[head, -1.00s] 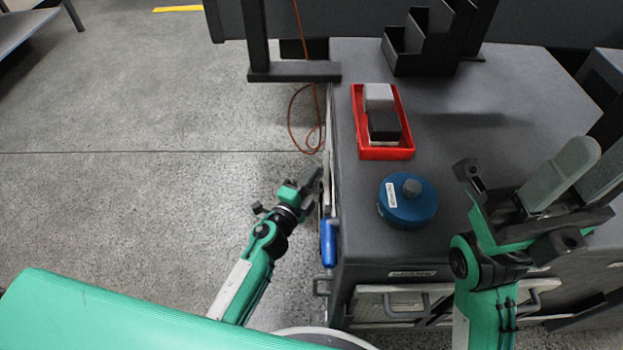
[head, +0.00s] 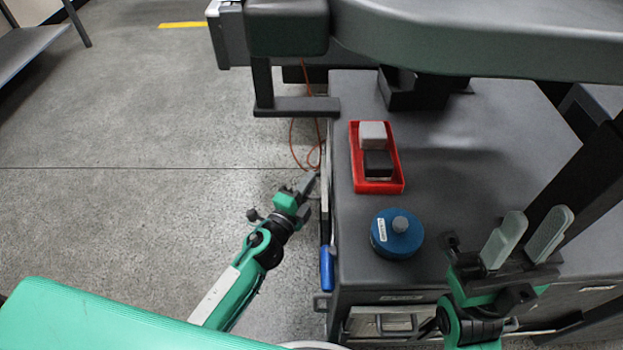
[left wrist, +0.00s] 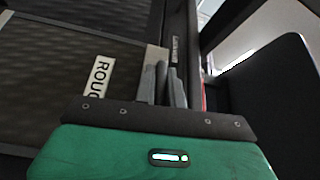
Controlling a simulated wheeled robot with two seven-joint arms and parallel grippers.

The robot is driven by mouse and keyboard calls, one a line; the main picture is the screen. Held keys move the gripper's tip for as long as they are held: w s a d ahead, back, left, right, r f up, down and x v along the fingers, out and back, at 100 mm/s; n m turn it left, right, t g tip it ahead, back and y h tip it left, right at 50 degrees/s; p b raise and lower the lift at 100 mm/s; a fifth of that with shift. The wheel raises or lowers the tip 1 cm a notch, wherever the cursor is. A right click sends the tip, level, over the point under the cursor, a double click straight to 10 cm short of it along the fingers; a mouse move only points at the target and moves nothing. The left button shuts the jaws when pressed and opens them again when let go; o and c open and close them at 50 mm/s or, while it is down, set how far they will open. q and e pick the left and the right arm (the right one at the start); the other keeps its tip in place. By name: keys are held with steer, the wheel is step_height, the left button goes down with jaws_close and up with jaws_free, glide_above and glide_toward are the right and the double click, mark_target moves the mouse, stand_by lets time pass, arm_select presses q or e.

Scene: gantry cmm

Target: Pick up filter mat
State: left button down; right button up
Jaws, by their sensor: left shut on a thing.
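My left gripper (head: 308,186) is at the left side of the grey cabinet, low beside its edge. In the left wrist view its fingers (left wrist: 165,82) are shut at the edge of a dark, textured flat panel, which I take to be the filter mat (left wrist: 125,55). A white label reading "ROUG" sits on the panel; the rest of the word is cut off. The gripped edge is mostly hidden by the fingers. In the head view the mat cannot be made out clearly. My right gripper (head: 538,220) is open and empty, in front of the cabinet's right part.
On the cabinet top (head: 460,180) are a red tray (head: 355,165) with a grey and a black block, a blue round container (head: 396,236) and a black stepped holder (head: 400,97). A large dark gantry beam (head: 480,45) crosses above. A blue handle (head: 327,268) hangs at the cabinet's left side.

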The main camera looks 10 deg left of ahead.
arm_select(q)
steer(key=r+v, duration=0.1)
steer(key=v, duration=1.5)
steer(key=shift+r, duration=0.2)
